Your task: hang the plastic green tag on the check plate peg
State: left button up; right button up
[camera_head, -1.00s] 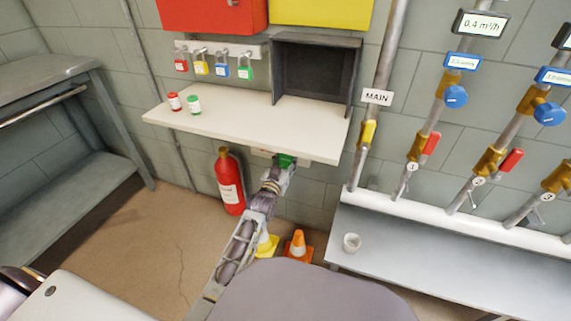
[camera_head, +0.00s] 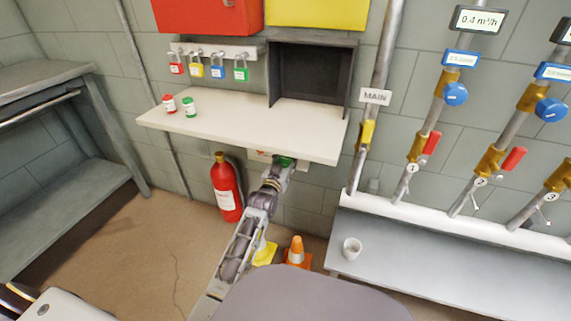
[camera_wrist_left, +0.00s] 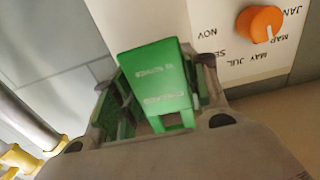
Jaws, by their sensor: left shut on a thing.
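The green plastic tag (camera_wrist_left: 155,82) is held between the fingers of my left gripper (camera_wrist_left: 160,100) in the left wrist view, with pale lettering on its face and a slot at its lower end. In the head view, the tag (camera_head: 284,161) and my left gripper (camera_head: 277,174) are just under the shelf's front edge. The white check plate (camera_wrist_left: 225,45) carries month names and an orange round peg (camera_wrist_left: 260,24), right of the tag and apart from it in the picture. In the head view the plate (camera_head: 257,157) is mostly hidden by the shelf. My right gripper is not in view.
The white shelf (camera_head: 230,122) overhangs the gripper and bears a red and a green-topped jar. A fire extinguisher (camera_head: 226,190) stands to the left; a yellow and an orange cone (camera_head: 296,251) are below. Valve pipes and a grey bench (camera_head: 430,262) are at right.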

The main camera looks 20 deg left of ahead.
pick_arm(q)
jog(key=shift+w+b, duration=1.2)
jog(key=shift+w, duration=0.05)
jog(key=shift+w+f, duration=0.45)
jog(key=shift+w, duration=0.3)
jog(key=shift+p, duration=0.3)
jog(key=o, duration=1.1)
jog(key=shift+o, duration=0.2)
